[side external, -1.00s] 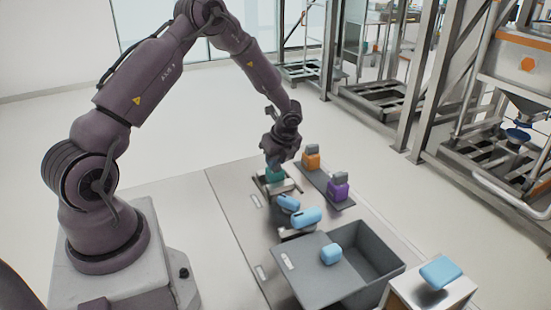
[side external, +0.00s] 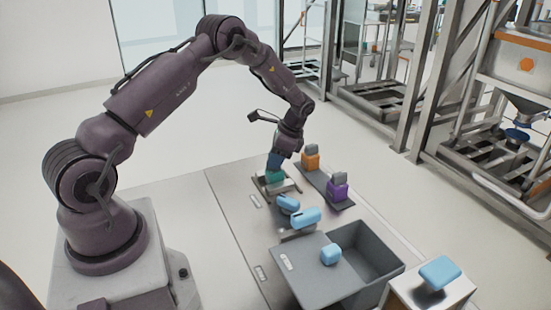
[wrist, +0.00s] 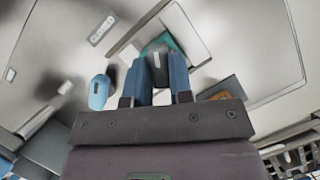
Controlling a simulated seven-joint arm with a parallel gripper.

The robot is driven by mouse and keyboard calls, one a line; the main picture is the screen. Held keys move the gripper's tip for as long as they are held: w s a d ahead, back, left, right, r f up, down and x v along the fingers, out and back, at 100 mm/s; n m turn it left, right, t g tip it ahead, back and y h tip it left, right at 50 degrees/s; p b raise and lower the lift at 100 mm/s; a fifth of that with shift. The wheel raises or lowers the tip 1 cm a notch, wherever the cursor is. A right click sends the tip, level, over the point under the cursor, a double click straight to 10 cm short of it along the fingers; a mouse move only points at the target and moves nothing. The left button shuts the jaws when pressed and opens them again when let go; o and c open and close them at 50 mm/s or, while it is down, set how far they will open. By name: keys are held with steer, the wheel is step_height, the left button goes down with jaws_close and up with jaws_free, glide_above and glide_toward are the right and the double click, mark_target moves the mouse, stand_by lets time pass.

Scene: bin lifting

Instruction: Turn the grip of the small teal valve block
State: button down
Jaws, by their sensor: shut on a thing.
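The small teal valve block (side external: 275,178) sits on a pale fixture plate at the far end of the table. In the wrist view the teal block (wrist: 174,42) shows behind and around my fingertips. Its dark grey grip (wrist: 156,58) stands between my two blue fingers. My gripper (side external: 274,163) points down on top of the block, and in the wrist view my gripper (wrist: 158,64) is shut on the grip. The side view hides the grip behind the fingers. The grip's exact angle on the block is hard to tell.
An orange block (side external: 311,161) and a purple block (side external: 337,191) with grey tops stand on a dark strip to the right. Light blue handles (side external: 305,217) lie nearer. A grey bin (side external: 385,276) with a blue-knobbed lid (side external: 300,270) is in front.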

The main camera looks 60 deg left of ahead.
steer(key=n+h, duration=0.1)
steer(key=n, duration=0.1)
steer(key=n+h, duration=0.1)
steer(key=n, duration=0.2)
steer(key=shift+a+n+g, duration=0.1)
steer(key=shift+n+g, duration=0.2)
steer(key=shift+g, duration=0.1)
stand_by(0.4)
steer(key=c, duration=1)
jaws_free()
steer(key=v, duration=1.3)
steer(key=shift+a, duration=0.15)
